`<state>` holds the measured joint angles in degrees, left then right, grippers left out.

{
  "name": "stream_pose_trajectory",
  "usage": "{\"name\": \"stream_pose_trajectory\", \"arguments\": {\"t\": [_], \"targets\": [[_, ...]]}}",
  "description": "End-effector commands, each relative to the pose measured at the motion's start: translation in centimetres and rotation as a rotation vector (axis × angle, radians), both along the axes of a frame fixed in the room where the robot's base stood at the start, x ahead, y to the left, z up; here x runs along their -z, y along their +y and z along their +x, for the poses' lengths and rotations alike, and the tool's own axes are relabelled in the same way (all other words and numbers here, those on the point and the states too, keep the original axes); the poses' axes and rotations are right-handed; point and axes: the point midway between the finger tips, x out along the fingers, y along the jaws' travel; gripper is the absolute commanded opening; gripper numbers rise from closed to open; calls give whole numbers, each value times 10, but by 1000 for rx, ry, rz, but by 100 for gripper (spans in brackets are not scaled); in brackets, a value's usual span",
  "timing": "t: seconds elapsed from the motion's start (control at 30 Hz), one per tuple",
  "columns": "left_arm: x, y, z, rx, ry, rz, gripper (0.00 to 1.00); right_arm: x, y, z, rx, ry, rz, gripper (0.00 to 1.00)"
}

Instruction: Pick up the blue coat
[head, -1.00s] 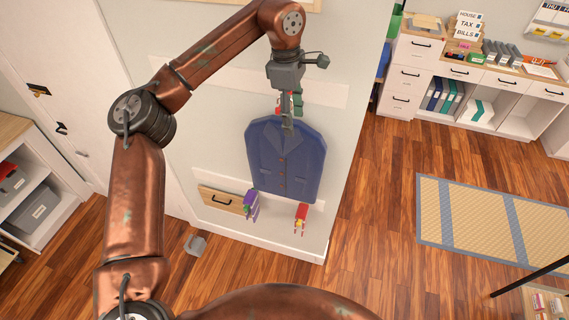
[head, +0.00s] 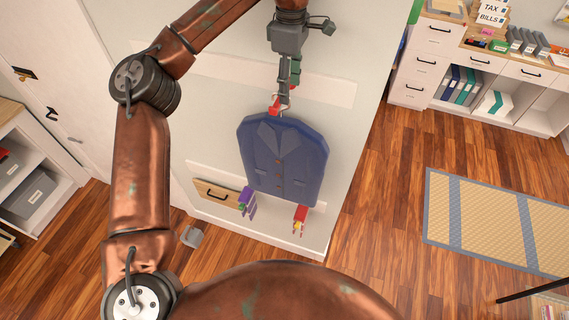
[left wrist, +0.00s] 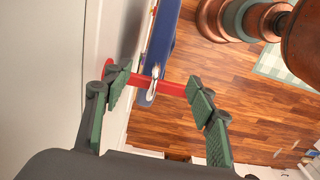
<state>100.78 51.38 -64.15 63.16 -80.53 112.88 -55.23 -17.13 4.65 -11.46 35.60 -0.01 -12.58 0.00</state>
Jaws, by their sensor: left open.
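The blue coat (head: 283,162) hangs flat and upright against the pale wall in the head view. A red hook (head: 274,105) shows at its top. My left gripper (head: 286,92) is just above the coat's collar, open and empty. In the left wrist view the green-padded fingers of this gripper (left wrist: 158,88) stand apart on either side of a red bar (left wrist: 175,88) and a small metal hanger hook (left wrist: 154,74). The coat (left wrist: 163,40) shows there edge-on, beyond the fingers. I cannot tell whether a finger touches the hook. My right gripper is not in view.
A white shelf unit (head: 475,75) stands at the back right.

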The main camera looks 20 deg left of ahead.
Motion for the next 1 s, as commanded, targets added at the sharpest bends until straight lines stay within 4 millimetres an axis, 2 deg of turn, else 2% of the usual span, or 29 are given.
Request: {"name": "stream_pose_trajectory", "arguments": {"t": [0.03, 0.2, 0.6, 0.77, 1.0], "targets": [[8, 0, 0, 0, 0, 0, 52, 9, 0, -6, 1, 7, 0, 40], [24, 2, 0, -2, 1, 0, 52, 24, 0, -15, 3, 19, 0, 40], [62, 1, 1, -1, 2, 0, 52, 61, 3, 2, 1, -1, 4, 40], [70, 1, 1, -1, 4, 0, 52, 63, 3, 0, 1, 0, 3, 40], [92, -1, 0, 1, 3, 0, 52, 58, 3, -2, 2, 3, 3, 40]]}}
